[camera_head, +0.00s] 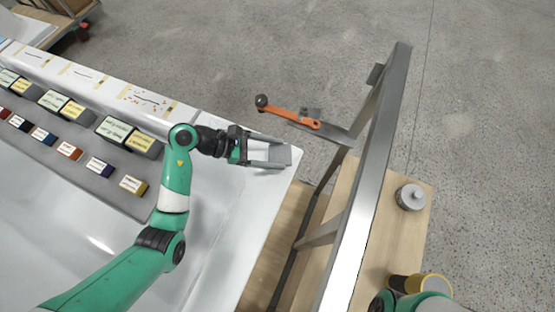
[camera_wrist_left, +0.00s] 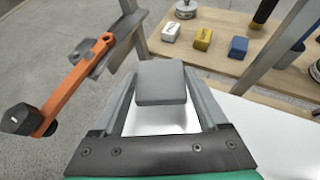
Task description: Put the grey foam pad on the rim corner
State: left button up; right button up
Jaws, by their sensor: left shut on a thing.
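My left gripper (camera_head: 274,155) is shut on the grey foam pad (camera_head: 281,158), a small flat block held between its fingertips. In the head view the pad is over the corner of the white tub's rim (camera_head: 293,165). In the left wrist view the pad (camera_wrist_left: 161,82) sits between the two fingers of the left gripper (camera_wrist_left: 162,88), with the white rim below and behind it. I cannot tell whether the pad touches the rim. My right gripper is not in view; only a green part of my right arm shows at the lower right.
An orange clamp (camera_head: 287,117) with a black knob sticks out from the metal frame (camera_head: 370,180), just beyond the corner. A wooden shelf (camera_head: 375,215) holds a grey round weight (camera_head: 410,197). Several labelled blocks lie on a grey strip (camera_head: 75,150) along the tub.

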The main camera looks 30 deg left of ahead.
aim_at(277, 157)
pick_arm(q)
jog(key=shift+w+d+f, duration=0.1)
jog(key=shift+w+f, duration=0.2)
jog(key=shift+w, duration=0.05)
jog(key=shift+w+f, duration=0.1)
jog(key=shift+f, duration=0.2)
notch_tip(277, 157, down, 3)
jog(key=shift+d+f+b, duration=0.1)
jog(key=shift+f+b, duration=0.1)
jog(key=shift+b, duration=1.05)
jog(key=shift+r, duration=0.15)
jog(key=shift+w, duration=0.1)
